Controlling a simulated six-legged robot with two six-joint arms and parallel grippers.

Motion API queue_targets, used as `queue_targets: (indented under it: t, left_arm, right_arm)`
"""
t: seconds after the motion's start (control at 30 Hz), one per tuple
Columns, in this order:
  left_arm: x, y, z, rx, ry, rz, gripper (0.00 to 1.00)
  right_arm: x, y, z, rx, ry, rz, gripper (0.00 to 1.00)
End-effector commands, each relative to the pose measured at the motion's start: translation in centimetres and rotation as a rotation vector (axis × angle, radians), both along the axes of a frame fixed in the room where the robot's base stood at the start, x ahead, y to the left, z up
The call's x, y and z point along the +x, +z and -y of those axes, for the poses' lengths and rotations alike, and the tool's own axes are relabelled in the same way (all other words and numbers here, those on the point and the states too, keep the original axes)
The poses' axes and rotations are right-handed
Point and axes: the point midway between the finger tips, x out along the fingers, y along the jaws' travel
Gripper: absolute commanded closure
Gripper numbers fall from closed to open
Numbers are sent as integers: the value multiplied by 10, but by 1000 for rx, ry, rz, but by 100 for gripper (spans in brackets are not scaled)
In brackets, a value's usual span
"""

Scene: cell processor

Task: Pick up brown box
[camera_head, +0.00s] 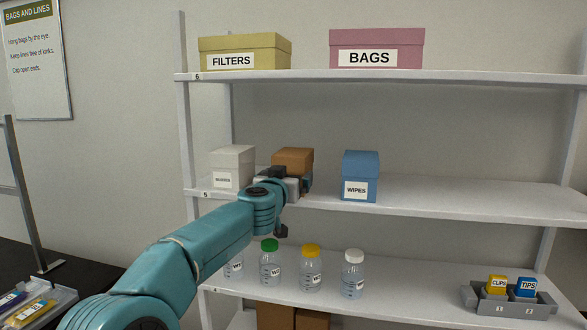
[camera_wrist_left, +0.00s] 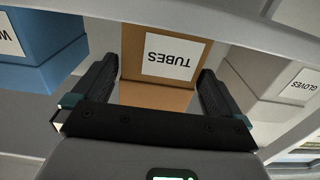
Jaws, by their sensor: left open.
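The brown box (camera_head: 293,160) stands on the middle shelf, between a white box and a blue box. In the wrist view the brown box (camera_wrist_left: 160,92) appears upside down with a white TUBES label facing me. My left gripper (camera_head: 289,178) is in front of it and hides its lower part in the head view. In the wrist view the left gripper (camera_wrist_left: 159,75) is open, one finger on each side of the box front. I cannot tell whether the fingers touch it or how far they reach along its sides. My right gripper is in neither view.
The white GLOVES box (camera_head: 232,166) is close on the left, the blue WIPES box (camera_head: 360,176) a little apart on the right. The middle shelf (camera_head: 470,198) is clear farther right. Capped bottles (camera_head: 311,268) stand on the shelf below; the upper shelf (camera_head: 480,77) is overhead.

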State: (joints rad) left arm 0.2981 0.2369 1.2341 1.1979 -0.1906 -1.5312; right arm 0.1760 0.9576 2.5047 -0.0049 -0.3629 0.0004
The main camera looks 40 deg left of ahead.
Motion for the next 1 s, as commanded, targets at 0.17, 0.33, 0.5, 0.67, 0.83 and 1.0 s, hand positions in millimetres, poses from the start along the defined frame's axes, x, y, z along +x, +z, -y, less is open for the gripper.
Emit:
queue_targets:
  t: [0.17,0.33,0.5,0.67,0.83,1.0]
  left_arm:
    - [27,3,-15,-1,1,-3,0]
    - [40,1,-22,0,-1,-1,0]
    - [41,0,-22,0,-1,-1,0]
    - [41,-1,-22,0,-1,-1,33]
    - [41,-1,-22,-1,-1,-2,40]
    - [41,-1,-22,-1,-2,-3,40]
  right_arm:
    - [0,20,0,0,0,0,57]
    - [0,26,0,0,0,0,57]
    - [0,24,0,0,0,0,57]
    - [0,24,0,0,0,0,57]
    - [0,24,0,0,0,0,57]
    - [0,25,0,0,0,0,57]
